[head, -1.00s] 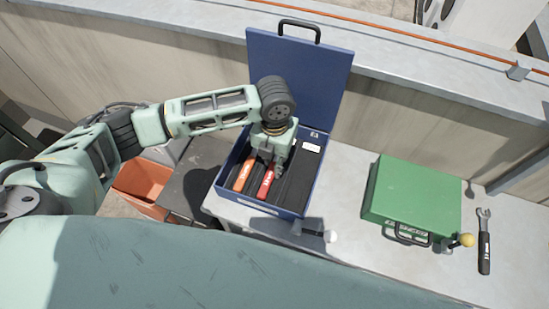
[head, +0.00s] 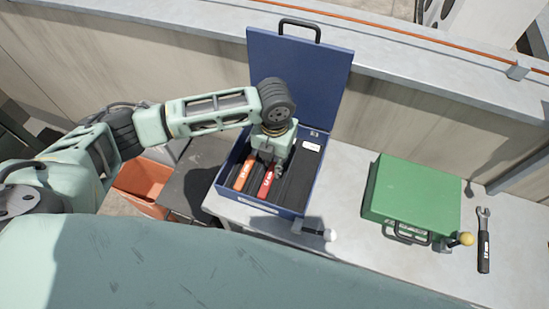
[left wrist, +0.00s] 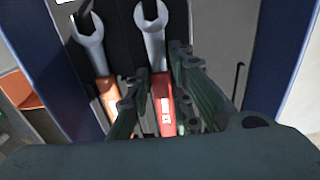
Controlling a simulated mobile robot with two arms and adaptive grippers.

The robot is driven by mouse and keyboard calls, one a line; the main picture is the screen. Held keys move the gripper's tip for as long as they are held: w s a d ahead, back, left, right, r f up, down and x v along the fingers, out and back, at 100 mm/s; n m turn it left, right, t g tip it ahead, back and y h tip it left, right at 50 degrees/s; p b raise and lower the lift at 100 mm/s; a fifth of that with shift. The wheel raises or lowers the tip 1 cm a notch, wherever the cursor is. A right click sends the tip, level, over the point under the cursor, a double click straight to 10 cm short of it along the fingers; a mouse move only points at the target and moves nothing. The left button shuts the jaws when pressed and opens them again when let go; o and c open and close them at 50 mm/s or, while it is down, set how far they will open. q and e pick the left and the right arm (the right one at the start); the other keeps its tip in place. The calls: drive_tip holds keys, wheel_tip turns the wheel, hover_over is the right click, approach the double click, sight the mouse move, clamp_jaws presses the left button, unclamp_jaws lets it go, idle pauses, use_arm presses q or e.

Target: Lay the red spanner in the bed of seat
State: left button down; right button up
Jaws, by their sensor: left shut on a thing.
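The red spanner (head: 266,184) lies along the middle of the dark insert in the open blue box (head: 258,208). In the left wrist view its silver open jaw (left wrist: 153,32) points away from me. My left gripper (head: 271,160) reaches down into the box and is shut on the red spanner; in the left wrist view its fingers (left wrist: 157,98) stand on both sides of the handle. The fingers hide part of the handle, and I cannot tell whether the spanner rests fully on the bed. My right gripper is not in view.
An orange spanner (head: 244,174) lies left of the red one in the box. The box's blue lid (head: 300,75) stands open behind. A closed green case (head: 412,195) and a black-handled spanner (head: 484,240) are on the bench to the right. An orange bin (head: 140,183) stands left, lower down.

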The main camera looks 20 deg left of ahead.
use_arm(q)
drive_tip(key=c, duration=1.5)
unclamp_jaws()
